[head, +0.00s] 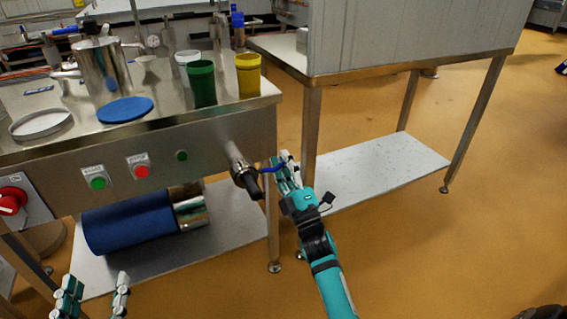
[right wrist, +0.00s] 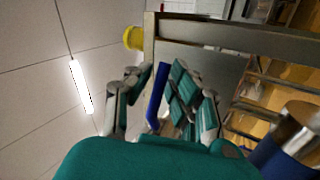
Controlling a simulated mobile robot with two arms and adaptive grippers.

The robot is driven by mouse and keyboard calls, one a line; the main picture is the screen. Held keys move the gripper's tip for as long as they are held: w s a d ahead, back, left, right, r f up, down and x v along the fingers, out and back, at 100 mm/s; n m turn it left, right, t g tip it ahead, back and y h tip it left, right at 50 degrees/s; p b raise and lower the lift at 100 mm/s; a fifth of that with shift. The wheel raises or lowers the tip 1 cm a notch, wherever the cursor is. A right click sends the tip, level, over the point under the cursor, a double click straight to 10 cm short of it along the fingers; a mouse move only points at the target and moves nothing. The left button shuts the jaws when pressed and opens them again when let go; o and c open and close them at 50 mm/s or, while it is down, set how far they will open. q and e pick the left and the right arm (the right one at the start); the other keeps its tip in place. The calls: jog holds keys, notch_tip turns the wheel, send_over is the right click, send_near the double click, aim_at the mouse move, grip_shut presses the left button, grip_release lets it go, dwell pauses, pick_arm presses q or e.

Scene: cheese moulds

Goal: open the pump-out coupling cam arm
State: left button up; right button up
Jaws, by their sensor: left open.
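The pump-out coupling (head: 238,163) is a metal fitting with a black end, sticking out from the front panel of the steel table. Its blue cam arm (head: 269,169) points right toward my right gripper (head: 287,175). In the right wrist view the blue cam arm (right wrist: 156,95) lies between the fingers of my right gripper (right wrist: 162,85). The left finger is close against it; whether both fingers press on it cannot be told. My left gripper (head: 92,297) is open and empty at the lower left of the head view, away from the coupling.
The steel table (head: 130,128) carries a green cup (head: 202,84), a yellow cup (head: 248,76), a blue disc (head: 125,109) and a steel pot (head: 103,68). A blue cylinder (head: 130,226) lies below.

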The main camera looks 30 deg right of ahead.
jog(key=shift+o, duration=0.9)
jog(key=v, duration=1.2)
